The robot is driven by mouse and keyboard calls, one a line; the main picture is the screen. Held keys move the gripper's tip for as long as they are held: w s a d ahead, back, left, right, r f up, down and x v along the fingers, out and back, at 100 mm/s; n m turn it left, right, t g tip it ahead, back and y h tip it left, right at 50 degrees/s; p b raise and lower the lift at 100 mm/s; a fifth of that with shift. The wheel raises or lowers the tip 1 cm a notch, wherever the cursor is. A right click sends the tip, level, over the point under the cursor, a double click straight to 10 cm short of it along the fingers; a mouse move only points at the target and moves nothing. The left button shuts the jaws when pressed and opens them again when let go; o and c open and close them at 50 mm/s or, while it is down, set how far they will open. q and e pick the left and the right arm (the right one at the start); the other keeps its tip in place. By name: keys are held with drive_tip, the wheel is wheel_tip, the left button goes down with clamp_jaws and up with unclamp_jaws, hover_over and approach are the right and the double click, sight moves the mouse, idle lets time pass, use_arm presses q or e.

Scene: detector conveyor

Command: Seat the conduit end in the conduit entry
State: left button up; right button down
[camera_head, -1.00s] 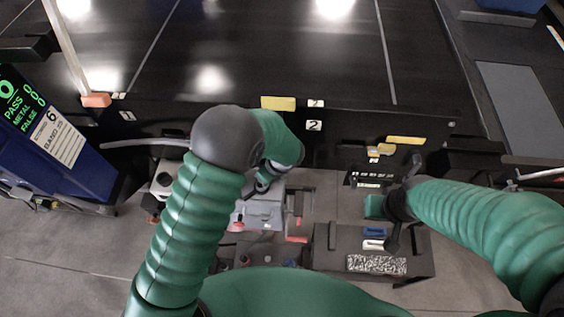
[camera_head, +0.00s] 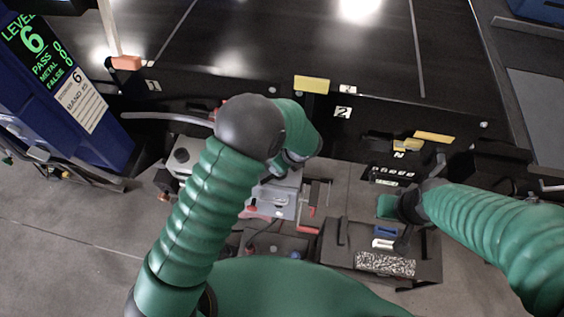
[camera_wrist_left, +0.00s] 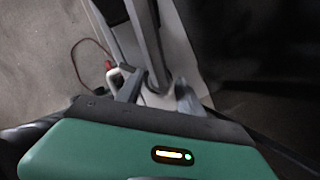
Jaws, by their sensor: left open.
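A grey conduit (camera_head: 165,117) curves along the dark machine front at left in the head view; its right end goes out of sight behind my left arm. A grey box (camera_head: 278,202) stands below my left wrist. I cannot make out the conduit entry. My left gripper (camera_wrist_left: 158,96) is open at a pale grey surface in the left wrist view, with a dark upright bar in front of it. I see nothing held in it.
A dark tray (camera_head: 340,255) holds a blue piece (camera_head: 385,231) and a white piece (camera_head: 383,244). A blue cabinet (camera_head: 100,145) with a lit display stands at left. The black conveyor (camera_head: 300,50) fills the back. Red handles (camera_head: 306,230) stick out beside the grey box.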

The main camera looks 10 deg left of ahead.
use_arm(q)
drive_tip(key=shift+a, duration=0.2)
drive_tip(key=shift+w+r, duration=0.1)
drive_tip(key=shift+r, duration=0.3)
drive_tip(key=d+f+b+v, duration=0.1)
drive_tip(key=b+v, duration=0.1)
drive_tip(key=v, duration=0.9)
drive_tip(key=s+a+r+n+h, duration=0.1)
drive_tip(key=s+a+n+h, duration=0.1)
drive_tip(key=s+a+n, duration=0.8)
drive_tip(key=s+a+r+n+h, duration=0.15)
drive_tip(key=s+a+n, duration=0.3)
drive_tip(key=n, duration=1.05)
wheel_tip(320, 180, down, 14)
drive_tip(key=b, duration=1.3)
drive_tip(key=shift+w+d+b, duration=0.2)
drive_tip(key=shift+d+b, duration=0.1)
use_arm(e)
drive_tip(key=s+x, duration=0.3)
drive_tip(key=x, duration=1.2)
drive_tip(key=shift+a+f, duration=0.2)
drive_tip(key=shift+f, duration=0.3)
